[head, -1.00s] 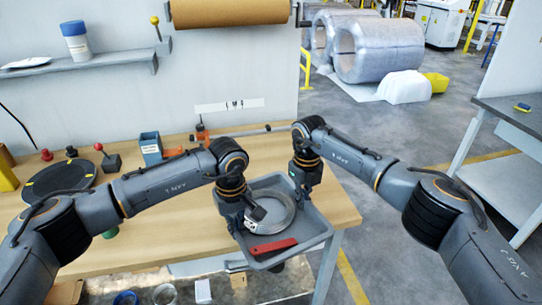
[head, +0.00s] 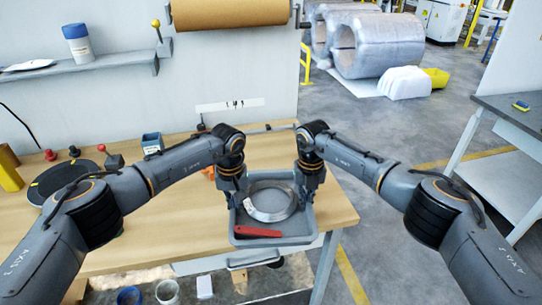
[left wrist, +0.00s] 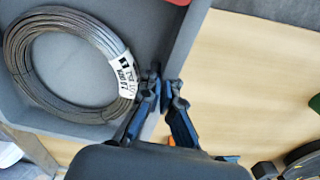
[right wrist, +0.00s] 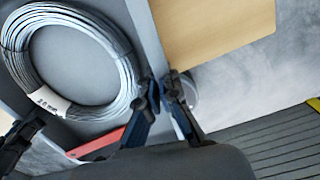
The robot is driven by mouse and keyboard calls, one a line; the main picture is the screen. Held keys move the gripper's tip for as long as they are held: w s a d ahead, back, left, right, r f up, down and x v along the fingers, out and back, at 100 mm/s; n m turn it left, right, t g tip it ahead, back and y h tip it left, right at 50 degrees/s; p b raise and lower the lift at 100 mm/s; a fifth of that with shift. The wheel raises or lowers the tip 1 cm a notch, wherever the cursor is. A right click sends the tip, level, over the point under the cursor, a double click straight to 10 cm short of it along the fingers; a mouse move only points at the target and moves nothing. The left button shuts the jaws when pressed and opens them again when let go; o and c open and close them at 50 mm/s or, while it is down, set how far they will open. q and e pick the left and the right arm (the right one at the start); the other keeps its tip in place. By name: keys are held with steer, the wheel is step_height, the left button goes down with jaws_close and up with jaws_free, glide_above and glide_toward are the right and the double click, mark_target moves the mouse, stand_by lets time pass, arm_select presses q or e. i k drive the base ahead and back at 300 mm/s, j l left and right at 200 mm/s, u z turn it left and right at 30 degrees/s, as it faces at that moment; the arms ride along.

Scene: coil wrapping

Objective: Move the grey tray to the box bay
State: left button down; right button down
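The grey tray (head: 277,240) is at the front right of the wooden table, its near side by the table's front edge. A wire coil (head: 250,207) with a white label and a red bar-like item (head: 257,232) lie inside it. My left gripper (head: 236,204) is shut on the tray's left wall; its fingers straddle the wall in the left wrist view (left wrist: 163,92). My right gripper (head: 309,198) is shut on the right wall, as the right wrist view (right wrist: 162,90) shows. I cannot tell whether the tray is raised. I cannot make out the box bay.
A black disc (head: 62,178), a blue bin (head: 152,142) and red-knobbed items (head: 74,151) stand on the table's left. Several small containers (head: 167,291) are below its front edge. A grey table (head: 515,118) is at the right, with open floor between.

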mark_target(271, 157)
steer(key=i, duration=1)
